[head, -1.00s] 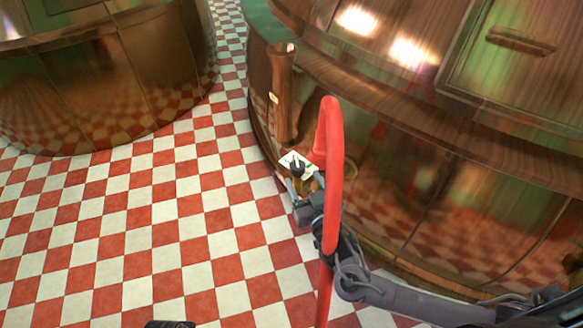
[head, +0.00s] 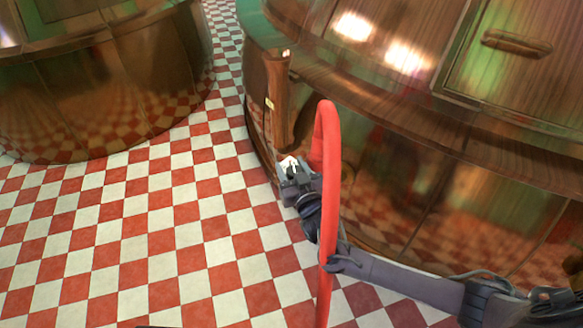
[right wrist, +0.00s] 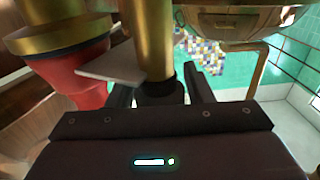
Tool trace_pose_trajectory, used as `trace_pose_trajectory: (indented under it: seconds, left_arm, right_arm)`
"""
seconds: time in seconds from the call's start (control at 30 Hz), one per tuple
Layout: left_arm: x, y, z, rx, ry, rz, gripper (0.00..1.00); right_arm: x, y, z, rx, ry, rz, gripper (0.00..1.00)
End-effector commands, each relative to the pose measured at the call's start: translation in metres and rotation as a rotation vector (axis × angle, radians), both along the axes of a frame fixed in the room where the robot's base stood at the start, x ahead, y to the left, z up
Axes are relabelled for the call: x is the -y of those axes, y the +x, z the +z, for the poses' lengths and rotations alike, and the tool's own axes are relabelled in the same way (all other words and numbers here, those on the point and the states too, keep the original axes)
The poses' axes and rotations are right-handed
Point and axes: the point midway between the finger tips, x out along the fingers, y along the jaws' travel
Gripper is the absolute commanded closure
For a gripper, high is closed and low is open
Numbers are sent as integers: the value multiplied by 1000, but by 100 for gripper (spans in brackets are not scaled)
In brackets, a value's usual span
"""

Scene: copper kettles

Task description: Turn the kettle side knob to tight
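The large copper kettle (head: 390,190) fills the right of the head view. A small white plate (head: 287,161) shows low on its side; it also appears as a pale plate in the right wrist view (right wrist: 112,64). My right gripper (head: 291,174) is at this plate and covers most of it and the knob. In the right wrist view, a black knob (right wrist: 160,92) on a brass shaft (right wrist: 147,38) stands between my two fingers (right wrist: 160,96). The fingers look apart, with the knob between them; firm contact does not show. My left gripper is not clearly in view.
A red hose (head: 329,165) arches up in front of the kettle, close to my right arm. Another copper kettle (head: 110,90) is at the far left. The checkered floor (head: 150,240) between is clear.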

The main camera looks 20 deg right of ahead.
Motion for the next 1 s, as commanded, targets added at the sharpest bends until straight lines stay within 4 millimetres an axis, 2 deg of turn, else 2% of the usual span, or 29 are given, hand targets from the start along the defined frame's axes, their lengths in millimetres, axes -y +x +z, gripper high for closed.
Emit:
trace_pose_trajectory:
  seconds: [0.03,0.23,0.57,0.87,1.0]
  left_arm:
    - [0,0,0,0,0,0,64]
    - [0,0,0,1,0,0,64]
    - [0,0,0,1,0,1,64]
    - [0,-2,-1,-10,3,-1,64]
    - [1,-6,18,-8,2,-8,64]
  right_arm:
    - [0,0,0,0,0,0,61]
    - [0,0,0,0,0,0,86]
    - [0,0,0,0,5,-59,86]
    - [3,-1,-2,-4,9,-264,86]
    - [5,-1,-3,-5,7,-370,86]
